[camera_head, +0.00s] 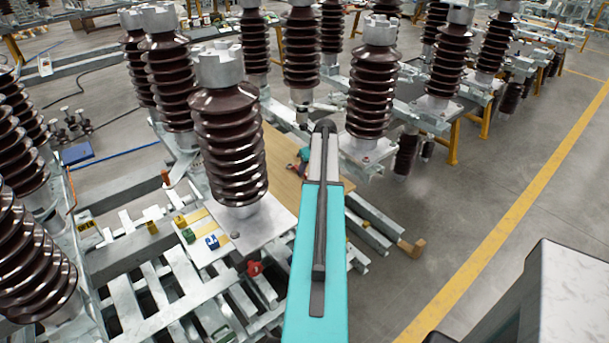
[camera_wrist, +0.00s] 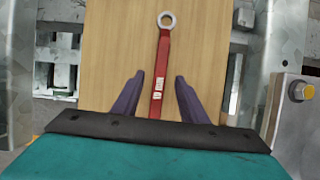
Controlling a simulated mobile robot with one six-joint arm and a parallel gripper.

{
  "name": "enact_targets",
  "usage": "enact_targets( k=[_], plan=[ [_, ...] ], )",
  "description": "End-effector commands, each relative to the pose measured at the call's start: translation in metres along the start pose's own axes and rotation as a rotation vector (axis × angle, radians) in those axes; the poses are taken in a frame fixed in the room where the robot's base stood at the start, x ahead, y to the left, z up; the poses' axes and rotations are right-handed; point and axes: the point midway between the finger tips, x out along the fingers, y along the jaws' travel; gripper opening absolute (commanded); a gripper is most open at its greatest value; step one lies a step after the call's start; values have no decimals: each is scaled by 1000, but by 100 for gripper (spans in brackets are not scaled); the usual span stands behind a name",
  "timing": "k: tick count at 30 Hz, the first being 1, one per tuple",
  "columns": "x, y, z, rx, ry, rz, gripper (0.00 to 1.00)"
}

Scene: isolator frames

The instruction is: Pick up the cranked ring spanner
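The spanner (camera_wrist: 161,62) has a red handle with a white label and a bare metal ring at its far end. It lies lengthwise on a light wooden board (camera_wrist: 110,45) in the wrist view. My gripper (camera_wrist: 160,77) is open, with one dark purple finger on each side of the handle and a gap on both sides. Neither finger visibly touches the handle. The near end of the spanner is hidden behind the gripper body. In the head view my turquoise arm hides most of the area around the board (camera_head: 283,180), and I cannot make out the spanner there.
Grey metal framework flanks the board, with a bolt head (camera_wrist: 300,91) at the right. In the head view tall brown ribbed insulators (camera_head: 230,150) stand close left of my arm and another insulator (camera_head: 371,95) stands right. Open floor (camera_head: 470,185) lies to the right.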

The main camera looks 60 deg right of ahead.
Motion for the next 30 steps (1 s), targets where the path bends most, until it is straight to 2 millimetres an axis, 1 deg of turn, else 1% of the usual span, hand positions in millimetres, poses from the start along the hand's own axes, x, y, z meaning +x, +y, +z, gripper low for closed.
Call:
enact_targets(
  k=[6, 9, 26, 29, 30],
  plan=[
    [20, 0, 0, 0, 1, 1, 39],
    [24, 0, 0, 0, 1, 1, 39],
    [24, 1, 0, -1, 0, 1, 39],
    [24, 1, 0, -1, 0, 1, 24],
    [24, 1, 0, -1, 0, 1, 17]
  ],
)
